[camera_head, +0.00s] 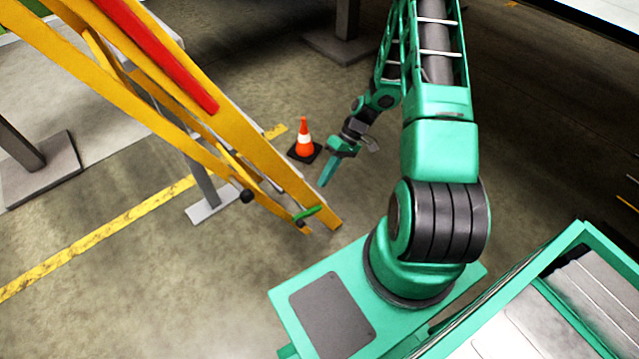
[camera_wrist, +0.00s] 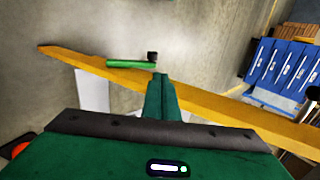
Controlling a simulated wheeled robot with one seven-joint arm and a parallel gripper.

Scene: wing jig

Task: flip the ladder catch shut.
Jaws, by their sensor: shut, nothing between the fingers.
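The yellow ladder (camera_head: 232,127) leans in from the upper left of the head view. Its green catch (camera_head: 307,213) is a short lever near the ladder's lower end. In the wrist view the catch (camera_wrist: 130,64) lies roughly along the yellow rail (camera_wrist: 215,106), with a black knob at its right end. My gripper (camera_head: 326,179) is shut and empty, above and right of the catch in the head view. In the wrist view its closed fingertips (camera_wrist: 160,79) overlap the rail just below the black knob. I cannot tell whether they touch it.
An orange cone (camera_head: 304,141) stands on the floor behind my gripper. A grey post with a foot plate (camera_head: 212,205) stands behind the ladder. Blue binders (camera_wrist: 283,70) show at the right of the wrist view. Open floor lies left of the ladder's foot.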

